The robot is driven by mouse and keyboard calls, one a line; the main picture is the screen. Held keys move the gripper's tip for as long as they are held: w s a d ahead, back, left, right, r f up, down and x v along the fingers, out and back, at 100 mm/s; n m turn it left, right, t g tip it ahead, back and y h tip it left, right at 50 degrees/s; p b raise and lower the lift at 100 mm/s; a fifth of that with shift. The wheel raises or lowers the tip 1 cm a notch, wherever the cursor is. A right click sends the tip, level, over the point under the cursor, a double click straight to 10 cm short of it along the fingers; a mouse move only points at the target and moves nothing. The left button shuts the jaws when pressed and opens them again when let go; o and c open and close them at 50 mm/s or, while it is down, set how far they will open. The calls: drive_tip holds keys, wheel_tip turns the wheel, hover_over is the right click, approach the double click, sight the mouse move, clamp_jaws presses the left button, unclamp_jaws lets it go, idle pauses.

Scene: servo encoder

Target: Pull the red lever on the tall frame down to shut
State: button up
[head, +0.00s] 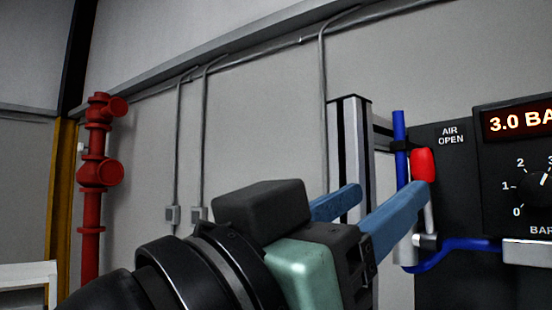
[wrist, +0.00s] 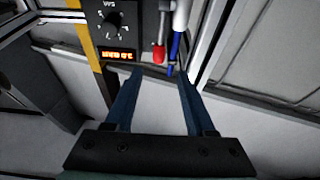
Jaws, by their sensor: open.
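The red lever (head: 422,165) stands upright on a metal rod beside the black panel marked AIR OPEN, next to the tall aluminium frame (head: 348,150). In the wrist view its red grip (wrist: 158,54) shows just beyond the fingertips, between their lines. My gripper (head: 388,190) has two blue fingers spread apart with nothing between them. In the head view the nearer finger's tip overlaps the lever just below the red grip; I cannot tell whether they touch. The wrist view shows the open fingers (wrist: 159,74) pointing toward the lever.
A blue tube (head: 399,135) runs upright close to the lever, and a blue hose (head: 455,253) curves below it. A pressure panel (head: 518,160) reading 3.0 is at the right. A red pipe (head: 92,205) stands far left by the grey wall (head: 260,120).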

sight(419, 166)
drive_tip(key=p+x, duration=0.3)
drive_tip(key=x, duration=0.8)
drive_tip(key=shift+d+r, duration=0.15)
drive_tip(key=c, duration=0.5)
